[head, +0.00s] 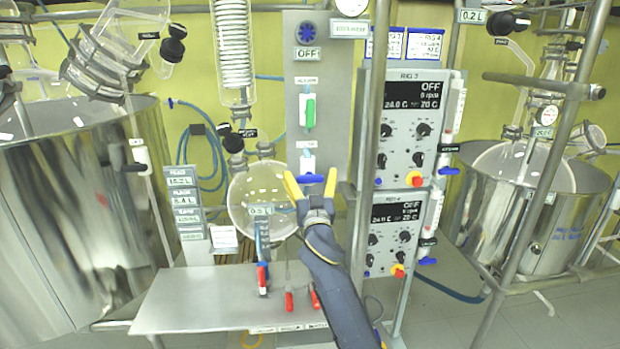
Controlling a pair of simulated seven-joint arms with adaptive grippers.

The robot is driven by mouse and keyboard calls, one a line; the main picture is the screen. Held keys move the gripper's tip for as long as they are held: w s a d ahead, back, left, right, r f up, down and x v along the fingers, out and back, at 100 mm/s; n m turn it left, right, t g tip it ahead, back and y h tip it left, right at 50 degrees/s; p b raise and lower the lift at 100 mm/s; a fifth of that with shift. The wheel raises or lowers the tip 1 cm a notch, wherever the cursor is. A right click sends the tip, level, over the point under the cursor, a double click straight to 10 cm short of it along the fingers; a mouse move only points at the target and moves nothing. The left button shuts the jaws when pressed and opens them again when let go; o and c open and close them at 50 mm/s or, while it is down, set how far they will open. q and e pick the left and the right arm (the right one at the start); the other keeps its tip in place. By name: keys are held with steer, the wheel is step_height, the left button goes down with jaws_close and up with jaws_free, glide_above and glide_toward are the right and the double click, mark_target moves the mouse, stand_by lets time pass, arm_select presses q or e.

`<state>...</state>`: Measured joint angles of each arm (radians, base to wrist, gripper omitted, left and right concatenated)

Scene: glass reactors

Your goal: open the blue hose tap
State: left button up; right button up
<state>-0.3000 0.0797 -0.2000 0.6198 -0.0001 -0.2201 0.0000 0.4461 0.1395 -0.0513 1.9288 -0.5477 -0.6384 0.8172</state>
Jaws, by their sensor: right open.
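The blue tap handle (312,178) is on the grey upright panel, below a small label, and lies crosswise. My right gripper (311,184) reaches up from below with its yellow fingers spread, one on each side of the blue handle. I cannot tell whether the fingers touch it. Part of the tap below the handle is hidden by the gripper. My left gripper is not in view.
A green-handled tap (310,112) and a blue knob (307,33) are higher on the panel. A round glass flask (249,193) is close left of my gripper. Control boxes (412,130) stand to the right, and a metal table (190,305) lies below.

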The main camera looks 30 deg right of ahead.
steer(key=shift+c, duration=0.4)
steer(key=c, duration=1.1)
steer(key=shift+n, duration=0.5)
steer(key=n+y, duration=0.1)
steer(key=n, duration=0.2)
steer(key=n+y, duration=0.2)
steer(key=shift+n+y, duration=0.3)
steer(key=shift+n, duration=0.1)
steer(key=n+y, duration=0.1)
steer(key=n, duration=0.2)
steer(key=n+y, duration=0.2)
steer(key=n, duration=0.1)
steer(key=shift+a, duration=0.15)
steer(key=n+g, duration=0.1)
steer(key=n, duration=0.1)
steer(key=n+y, duration=0.1)
steer(key=n, duration=0.2)
steer(key=shift+w+f+g, duration=0.1)
steer(key=shift+g, duration=0.3)
steer(key=shift+a+f+n+g+y, duration=0.1)
steer(key=shift+n+g+y, duration=0.45)
steer(key=shift+n, duration=1.45)
